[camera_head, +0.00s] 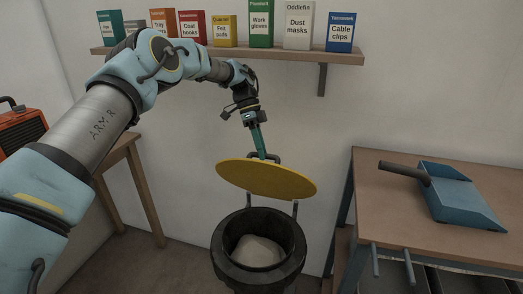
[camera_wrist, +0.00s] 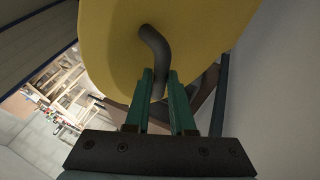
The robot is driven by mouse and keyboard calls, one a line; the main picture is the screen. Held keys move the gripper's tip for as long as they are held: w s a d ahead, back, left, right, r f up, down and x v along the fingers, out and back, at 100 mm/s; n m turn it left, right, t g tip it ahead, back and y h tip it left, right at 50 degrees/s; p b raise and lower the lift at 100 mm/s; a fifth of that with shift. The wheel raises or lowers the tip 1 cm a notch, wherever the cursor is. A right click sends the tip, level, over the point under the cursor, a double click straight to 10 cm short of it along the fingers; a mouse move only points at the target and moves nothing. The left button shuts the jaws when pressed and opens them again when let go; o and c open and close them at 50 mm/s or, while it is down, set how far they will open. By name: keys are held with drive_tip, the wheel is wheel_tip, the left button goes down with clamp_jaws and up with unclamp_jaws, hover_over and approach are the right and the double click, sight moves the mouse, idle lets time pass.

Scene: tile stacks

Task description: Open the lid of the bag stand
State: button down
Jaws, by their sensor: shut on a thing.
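The bag stand (camera_head: 229,262) is a black round bin in the head view, with a pale bag (camera_head: 258,251) showing inside its open top. Its yellow round lid (camera_head: 265,181) is raised and tilted above the rim, with posts at the back right. The lid also fills the upper part of the wrist view (camera_wrist: 200,40). My gripper (camera_head: 262,153) is above the lid with its green fingers shut on the lid's dark curved handle (camera_wrist: 153,43). The fingers close around the handle in the wrist view (camera_wrist: 160,80).
A workbench (camera_head: 385,180) with a blue dustpan (camera_head: 455,195) stands to the right. A wall shelf (camera_head: 290,53) with several labelled boxes is behind and above my arm. A small wooden table (camera_head: 125,150) and an orange machine (camera_head: 20,128) are at the left.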

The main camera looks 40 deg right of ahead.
drive_tip(key=shift+w+a+f, duration=0.1)
drive_tip(key=shift+w+f, duration=0.05)
drive_tip(key=shift+f, duration=0.25)
drive_tip(key=c, duration=1.1)
unclamp_jaws()
drive_tip(key=shift+f, duration=0.1)
drive_tip(key=o, duration=0.3)
drive_tip(key=shift+o, duration=0.2)
drive_tip(key=shift+r, duration=0.25)
